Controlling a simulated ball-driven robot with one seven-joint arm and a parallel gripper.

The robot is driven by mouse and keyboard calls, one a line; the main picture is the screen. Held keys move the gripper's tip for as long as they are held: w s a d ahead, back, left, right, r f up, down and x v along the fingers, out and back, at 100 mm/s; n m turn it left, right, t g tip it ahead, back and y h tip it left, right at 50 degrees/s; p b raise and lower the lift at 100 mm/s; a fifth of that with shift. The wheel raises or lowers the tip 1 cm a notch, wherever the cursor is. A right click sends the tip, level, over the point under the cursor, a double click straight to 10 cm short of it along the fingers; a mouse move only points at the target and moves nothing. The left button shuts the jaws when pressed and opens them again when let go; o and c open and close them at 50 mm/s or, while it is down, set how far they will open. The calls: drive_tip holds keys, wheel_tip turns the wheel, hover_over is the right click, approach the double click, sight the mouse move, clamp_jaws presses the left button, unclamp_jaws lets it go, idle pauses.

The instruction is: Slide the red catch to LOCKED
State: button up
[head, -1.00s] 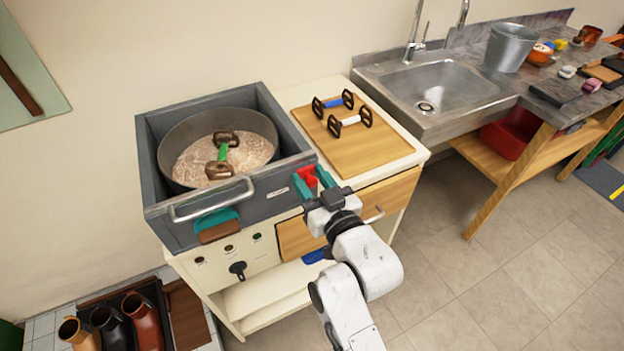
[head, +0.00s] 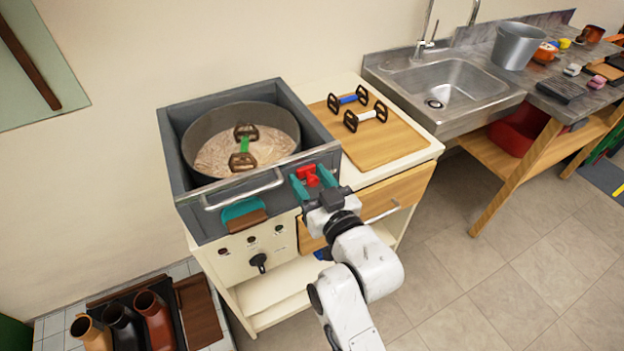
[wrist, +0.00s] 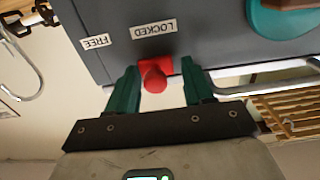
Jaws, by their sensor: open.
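The red catch (head: 307,176) is on the grey front of the box, near its right corner. In the wrist view the catch (wrist: 154,76) lies just below the LOCKED label (wrist: 154,29), right of the FREE label (wrist: 96,42). My gripper (head: 313,182) is open, with one teal finger on each side of the catch. In the wrist view my gripper (wrist: 163,85) shows a gap between the catch and the right finger. The left finger is very close to the catch; I cannot tell whether they touch.
The box holds a round pan (head: 246,118) with a green-handled piece (head: 243,147) in it. A metal bar handle (head: 243,190) sticks out left of my gripper. A wooden board (head: 385,147) with two handled pieces lies at right. Open floor is at right.

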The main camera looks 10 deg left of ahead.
drive_tip(key=shift+s+a, duration=0.1)
drive_tip(key=shift+s+d+f, duration=0.15)
drive_tip(key=shift+s+d, duration=0.15)
drive_tip(key=shift+s, duration=0.1)
drive_tip(key=b+v, duration=0.2)
drive_tip(key=v, duration=0.7)
drive_tip(key=shift+s+d, duration=0.25)
drive_tip(key=shift+d, duration=0.05)
drive_tip(key=s+d+f+m+g+h, duration=0.25)
drive_tip(key=s+d+f+g, duration=0.2)
drive_tip(key=d+f, duration=0.35)
drive_tip(key=s+d+f+m+g+h, duration=0.1)
drive_tip(key=s+d+f+g+h, duration=0.3)
drive_tip(key=d+f, duration=0.45)
drive_tip(key=s+d+f+m+g+h, duration=0.2)
drive_tip(key=s+d, duration=0.3)
drive_tip(key=s, duration=0.3)
drive_tip(key=s+d+f+m+g+h, duration=0.1)
drive_tip(key=s+d+f+g, duration=0.2)
drive_tip(key=s, duration=0.6)
drive_tip(key=d, duration=0.2)
drive_tip(key=shift+s+d+m+h, duration=0.25)
drive_tip(key=shift+s+m+h, duration=0.05)
drive_tip(key=shift+m+h, duration=0.05)
